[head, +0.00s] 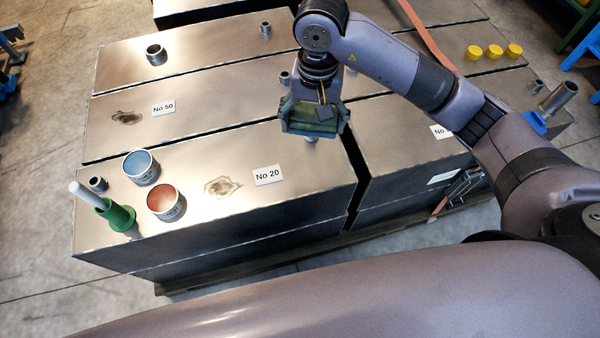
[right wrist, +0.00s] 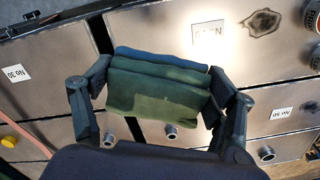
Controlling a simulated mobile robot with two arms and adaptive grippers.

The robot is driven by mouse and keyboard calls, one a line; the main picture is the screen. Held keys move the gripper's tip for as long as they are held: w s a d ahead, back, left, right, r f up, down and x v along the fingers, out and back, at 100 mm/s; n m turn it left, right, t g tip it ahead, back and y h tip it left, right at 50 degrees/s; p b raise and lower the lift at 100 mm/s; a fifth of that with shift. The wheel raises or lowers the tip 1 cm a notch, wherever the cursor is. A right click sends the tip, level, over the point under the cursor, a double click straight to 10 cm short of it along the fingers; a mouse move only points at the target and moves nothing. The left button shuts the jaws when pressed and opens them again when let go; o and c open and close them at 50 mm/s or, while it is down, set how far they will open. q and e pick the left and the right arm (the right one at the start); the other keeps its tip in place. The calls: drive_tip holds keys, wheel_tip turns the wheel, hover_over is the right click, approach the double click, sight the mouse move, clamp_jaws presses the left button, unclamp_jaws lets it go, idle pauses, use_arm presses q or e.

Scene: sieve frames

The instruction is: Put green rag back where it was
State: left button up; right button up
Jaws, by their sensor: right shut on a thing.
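The green rag (right wrist: 150,95) is a folded cloth with a bluish far edge, between the fingers of my right gripper (right wrist: 158,100) in the right wrist view. In the head view the rag (head: 314,128) shows as a green strip low in my right gripper (head: 314,118). The gripper is shut on the rag and holds it over the right end of the metal box labelled No 20 (head: 330,165), near the gap to the box on its right. I cannot tell how high it is above the metal. My left gripper is not in view.
On the No 20 box stand a blue-topped tin (head: 141,168), a red-topped tin (head: 166,202) and a green holder with a white rod (head: 117,214). A dark stain (head: 222,187) lies beside the tins. Yellow caps (head: 495,51) sit at the back right. Short pipe stubs (head: 155,54) stick up from the boxes.

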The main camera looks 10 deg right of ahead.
hover_over(311, 174)
wheel_tip(311, 174, down, 14)
drive_tip(key=shift+p, duration=0.4)
drive_tip(key=shift+f, duration=0.95)
wheel_tip(311, 174, down, 3)
drive_tip(key=shift+f, duration=0.15)
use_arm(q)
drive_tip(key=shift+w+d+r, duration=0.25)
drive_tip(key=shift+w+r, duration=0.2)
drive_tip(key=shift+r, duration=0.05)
use_arm(e)
drive_tip(key=shift+w, duration=0.1)
drive_tip(key=shift+f, duration=0.2)
drive_tip(key=o, duration=1.1)
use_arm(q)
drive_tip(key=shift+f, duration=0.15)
use_arm(e)
drive_tip(key=shift+r, duration=0.1)
